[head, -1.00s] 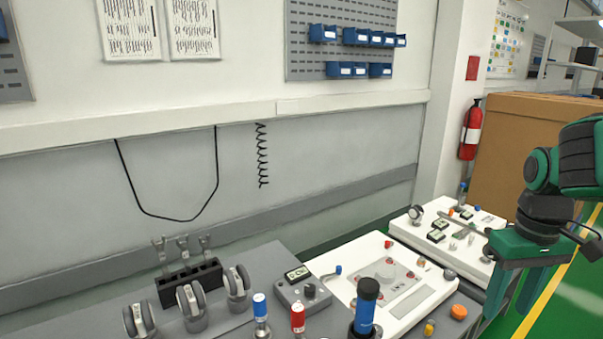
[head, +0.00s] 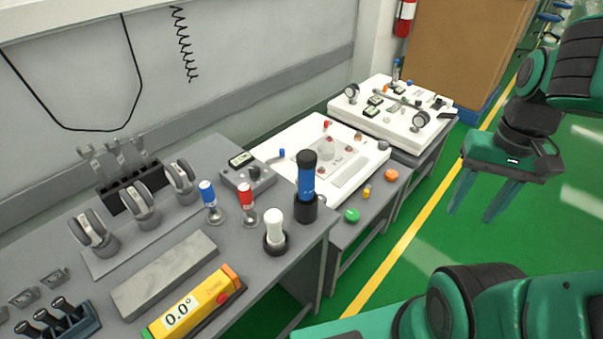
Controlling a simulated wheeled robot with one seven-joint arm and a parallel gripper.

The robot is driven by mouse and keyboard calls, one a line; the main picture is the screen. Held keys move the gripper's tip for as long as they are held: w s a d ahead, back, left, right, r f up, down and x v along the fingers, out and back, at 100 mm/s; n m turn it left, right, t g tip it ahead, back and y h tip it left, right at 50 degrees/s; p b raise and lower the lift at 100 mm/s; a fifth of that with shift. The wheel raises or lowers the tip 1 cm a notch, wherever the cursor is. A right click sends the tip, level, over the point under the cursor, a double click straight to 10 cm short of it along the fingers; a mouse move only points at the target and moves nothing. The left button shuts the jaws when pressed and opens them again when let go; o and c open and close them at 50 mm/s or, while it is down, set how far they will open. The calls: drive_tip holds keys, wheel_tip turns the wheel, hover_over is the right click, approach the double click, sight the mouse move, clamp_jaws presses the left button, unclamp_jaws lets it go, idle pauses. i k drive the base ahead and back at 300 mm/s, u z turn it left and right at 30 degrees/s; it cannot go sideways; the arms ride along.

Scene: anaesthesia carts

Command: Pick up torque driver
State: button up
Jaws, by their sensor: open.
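A tool with a blue grip and a black top (head: 307,174), which looks like the torque driver, stands upright in a black round holder (head: 306,210) at the right end of the grey bench. My gripper (head: 470,216) is open and empty, its two green fingers pointing down over the green floor. It is to the right of the bench and well apart from the tool. The lower end of the tool is hidden in the holder.
A white-topped tool (head: 274,228), a red-topped one (head: 246,198) and a blue-topped one (head: 208,195) stand near the driver. A yellow angle gauge (head: 193,303) lies in front. White panels (head: 374,158) lie behind. Floor (head: 430,240) right of the benches is clear.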

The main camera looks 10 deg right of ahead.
sight(307, 160)
drive_tip(key=k, duration=1.3)
drive_tip(key=z, duration=0.4)
drive_tip(key=i, duration=1.9)
drive_tip(key=u, duration=0.2)
